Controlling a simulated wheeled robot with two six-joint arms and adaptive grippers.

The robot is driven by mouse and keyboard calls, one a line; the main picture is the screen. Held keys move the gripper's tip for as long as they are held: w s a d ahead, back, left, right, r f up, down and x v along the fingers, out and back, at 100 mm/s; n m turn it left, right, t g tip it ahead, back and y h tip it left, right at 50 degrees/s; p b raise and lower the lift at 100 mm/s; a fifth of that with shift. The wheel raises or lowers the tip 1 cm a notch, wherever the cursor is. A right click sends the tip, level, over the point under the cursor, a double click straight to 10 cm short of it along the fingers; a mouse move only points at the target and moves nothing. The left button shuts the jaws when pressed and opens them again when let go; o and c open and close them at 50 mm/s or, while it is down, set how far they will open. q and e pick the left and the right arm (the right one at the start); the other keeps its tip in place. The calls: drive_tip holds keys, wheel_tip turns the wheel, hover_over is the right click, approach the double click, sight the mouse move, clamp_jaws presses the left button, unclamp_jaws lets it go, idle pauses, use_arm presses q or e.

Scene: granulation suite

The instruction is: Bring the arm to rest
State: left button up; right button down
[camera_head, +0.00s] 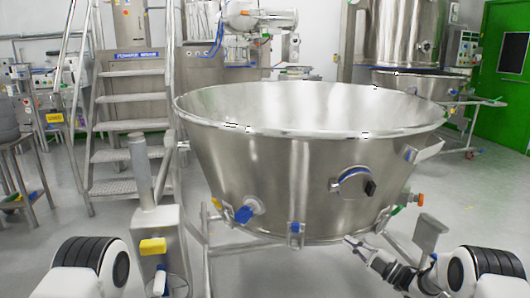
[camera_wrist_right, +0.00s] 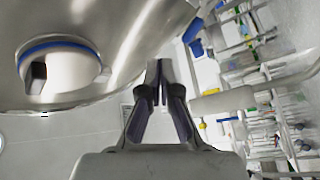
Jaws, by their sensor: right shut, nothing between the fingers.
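My right gripper (camera_head: 357,246) is at the lower right of the head view, just below the large steel bowl (camera_head: 270,175). In the right wrist view the gripper (camera_wrist_right: 159,68) points away from the camera with its fingertips together and nothing between them. The bowl's curved wall (camera_wrist_right: 130,35) fills the upper left of that view, close to the fingers; I cannot tell whether they touch it. My left arm shows only as a white and black link at the lower left of the head view. My left gripper is out of the picture.
The bowl stands on a tube frame with a blue-handled valve (camera_head: 244,214) and a round port (camera_head: 354,183). Metal steps (camera_head: 130,128) rise at the left. A second steel vessel (camera_head: 420,82) stands behind at the right.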

drive_tip(key=s+a+f+m+g+h, duration=0.25)
drive_tip(key=s+f+m+h, duration=0.35)
drive_tip(key=s+f, duration=0.45)
drive_tip(key=s+a+f+m+g+h, duration=0.2)
drive_tip(key=s+a+f+m+h, duration=0.15)
drive_tip(key=s+f+m, duration=0.55)
drive_tip(key=s+d+f+m+g+h, duration=0.2)
drive_tip(key=s+g, duration=0.1)
drive_tip(key=s, duration=0.7)
drive_tip(key=s+d+f+m+g+h, duration=0.15)
drive_tip(key=s+g, duration=0.25)
drive_tip(key=s, duration=0.7)
drive_tip(key=s+d+f+m+g+h, duration=0.1)
drive_tip(key=s+d+f+m+g, duration=0.15)
drive_tip(key=s, duration=0.75)
wheel_tip(320, 180, up, 28)
drive_tip(key=p, duration=2.7)
drive_tip(key=shift+a+r+p, duration=0.25)
drive_tip(key=shift+a+p, duration=0.05)
drive_tip(key=shift+p, duration=0.05)
drive_tip(key=shift+w, duration=0.1)
